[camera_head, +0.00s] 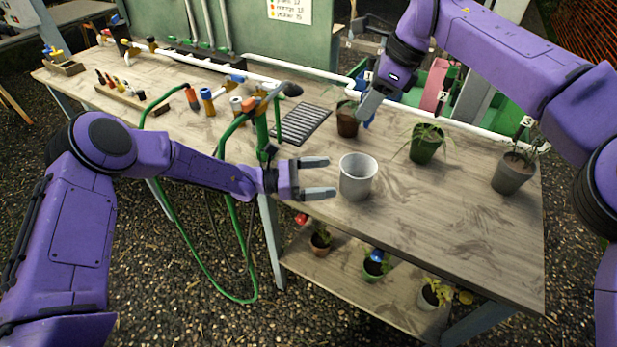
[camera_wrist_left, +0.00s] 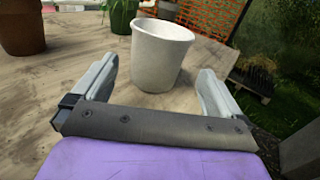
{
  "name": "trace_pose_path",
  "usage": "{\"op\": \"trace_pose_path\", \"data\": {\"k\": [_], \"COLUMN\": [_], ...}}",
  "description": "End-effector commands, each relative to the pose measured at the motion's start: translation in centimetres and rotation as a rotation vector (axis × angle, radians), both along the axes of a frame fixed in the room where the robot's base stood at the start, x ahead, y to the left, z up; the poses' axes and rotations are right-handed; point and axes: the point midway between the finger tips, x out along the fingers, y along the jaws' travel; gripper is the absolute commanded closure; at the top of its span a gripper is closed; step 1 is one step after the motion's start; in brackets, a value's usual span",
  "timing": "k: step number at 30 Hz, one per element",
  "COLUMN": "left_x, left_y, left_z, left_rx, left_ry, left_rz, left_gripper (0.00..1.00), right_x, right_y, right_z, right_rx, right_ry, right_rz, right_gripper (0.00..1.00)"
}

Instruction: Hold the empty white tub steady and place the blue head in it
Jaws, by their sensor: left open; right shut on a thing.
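The white tub (camera_head: 358,178) stands upright on the wooden bench, and its visible inside looks empty. It also shows in the left wrist view (camera_wrist_left: 160,58), ahead of and partly between the fingertips. My left gripper (camera_head: 332,177) is open at the tub's left side, with its fingers pointing at it; I see no clear contact. My right gripper (camera_head: 366,104) is above the back of the bench, behind the tub. It is shut on the blue head (camera_head: 368,120), of which only a small blue part shows below the fingers.
A brown pot (camera_head: 347,122) stands close to the right gripper. A green potted plant (camera_head: 426,145) and a grey potted plant (camera_head: 513,172) stand to the right. A dark grate (camera_head: 302,123) lies behind the left gripper. Bench space right of the tub is clear.

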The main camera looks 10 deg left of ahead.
Motion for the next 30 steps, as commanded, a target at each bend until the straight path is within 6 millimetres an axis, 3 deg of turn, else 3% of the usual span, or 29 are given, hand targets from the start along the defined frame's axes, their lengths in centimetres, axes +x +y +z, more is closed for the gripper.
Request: {"op": "trace_pose_path", "data": {"k": [6,12,23,24,27,30], "left_x": [1.5,2.4,2.7,2.7,2.7,2.7], "left_y": [-5.0,-7.7,-8.4,-8.3,-8.3,-8.3], "left_z": [-0.1,-0.1,0.0,0.0,0.0,0.0], "left_rx": [0.000,-0.001,-0.001,-0.001,-0.001,-0.001], "left_ry": [0.002,0.004,0.005,0.005,0.005,0.005], "left_rz": [-0.002,0.000,0.002,0.002,0.002,0.002], "left_gripper": [0.00,0.00,0.00,0.13,0.40,0.40], "right_x": [0.0,0.0,0.0,0.0,0.0,0.0], "right_y": [0.0,0.0,0.0,0.0,0.0,0.0], "right_z": [0.0,0.0,0.0,0.0,0.0,-0.1], "right_rx": [0.000,0.000,0.000,0.000,0.000,0.000], "right_ry": [0.000,0.000,0.000,0.000,0.000,0.000], "right_rz": [0.001,0.001,0.000,0.000,0.000,0.000], "right_gripper": [1.00,1.00,1.00,1.00,1.00,1.00]}}
